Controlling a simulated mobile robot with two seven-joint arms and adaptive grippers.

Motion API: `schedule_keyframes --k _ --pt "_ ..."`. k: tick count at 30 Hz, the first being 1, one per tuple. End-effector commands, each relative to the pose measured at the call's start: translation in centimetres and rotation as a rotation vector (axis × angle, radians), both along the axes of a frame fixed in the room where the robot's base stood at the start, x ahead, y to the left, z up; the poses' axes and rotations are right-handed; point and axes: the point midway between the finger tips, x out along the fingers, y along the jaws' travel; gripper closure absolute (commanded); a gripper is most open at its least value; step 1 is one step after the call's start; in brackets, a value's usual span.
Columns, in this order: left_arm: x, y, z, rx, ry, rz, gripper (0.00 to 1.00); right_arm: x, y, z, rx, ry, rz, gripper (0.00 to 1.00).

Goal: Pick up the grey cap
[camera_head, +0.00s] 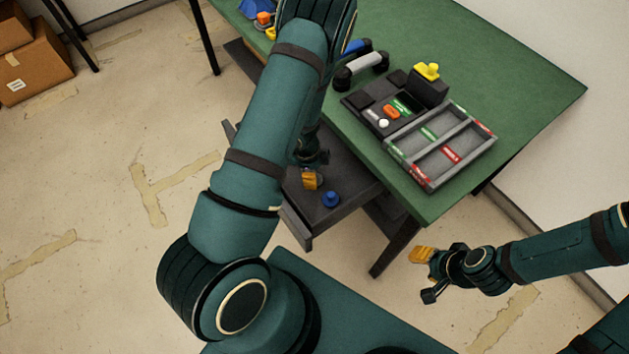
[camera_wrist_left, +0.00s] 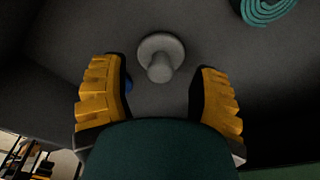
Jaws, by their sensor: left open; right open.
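The grey cap (camera_wrist_left: 160,57) lies on the dark drawer floor in the left wrist view, a round flange with a short stem. It sits ahead of and between the open yellow-padded fingers of my left gripper (camera_wrist_left: 160,97), with clear space on both sides. In the head view my left arm hides the cap and most of that gripper; one yellow fingertip shows over the open drawer (camera_head: 352,188). A blue cap (camera_head: 331,199) stands in the drawer, right of that fingertip. My right gripper (camera_head: 427,274) is open and empty, in front of the table.
The green table (camera_head: 510,75) carries a grey divided tray (camera_head: 425,178), a dark panel with coloured buttons, a yellow knobbed block (camera_head: 428,88) and a grey-handled roller (camera_head: 362,66). A teal coiled thing (camera_wrist_left: 265,10) lies at upper right in the left wrist view. Boxes stand far left.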

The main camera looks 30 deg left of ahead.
Motion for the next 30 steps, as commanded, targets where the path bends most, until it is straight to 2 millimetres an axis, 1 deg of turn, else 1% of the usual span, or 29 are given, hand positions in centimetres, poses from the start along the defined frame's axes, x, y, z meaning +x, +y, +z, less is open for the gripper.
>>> schedule_keyframes --k 1,3,10,11,12,14,15,16,26,30 --pt "0.04 -0.15 -1.12 -0.001 0.002 0.000 0.39 -0.06 0.01 -0.74 0.000 0.002 0.002 0.53" --pt "0.09 -0.22 -1.57 0.000 0.001 0.000 0.39 -0.12 0.01 -0.92 0.000 0.003 0.002 0.53" --pt "0.14 -0.23 -1.44 0.000 0.000 0.000 0.39 -0.14 0.02 -0.75 0.000 0.003 0.003 0.53" --pt "0.14 -0.23 -1.44 0.000 0.000 0.000 0.44 -0.14 0.02 -0.74 0.000 0.003 0.003 0.53" --pt "0.13 -0.23 -1.43 0.000 0.000 0.000 0.58 -0.14 0.02 -0.74 0.000 0.003 0.003 0.53" --pt "0.13 -0.23 -1.43 0.000 0.000 0.000 0.79 -0.14 0.02 -0.75 0.000 0.003 0.003 0.53" --pt "0.13 -0.23 -1.43 0.000 0.000 0.000 0.93 -0.14 0.02 -0.75 0.000 0.003 0.003 0.53" --pt "0.13 -0.23 -1.43 0.000 0.000 0.000 1.00 -0.14 0.02 -0.75 0.000 0.003 0.003 0.53" --pt "0.13 -0.23 -1.43 0.000 0.000 0.000 1.00 -0.13 0.02 -0.75 0.000 0.003 0.002 0.53" --pt "0.14 -0.24 -1.10 0.000 0.000 -0.001 1.00 -0.11 0.02 -0.57 0.000 0.002 0.002 0.53"
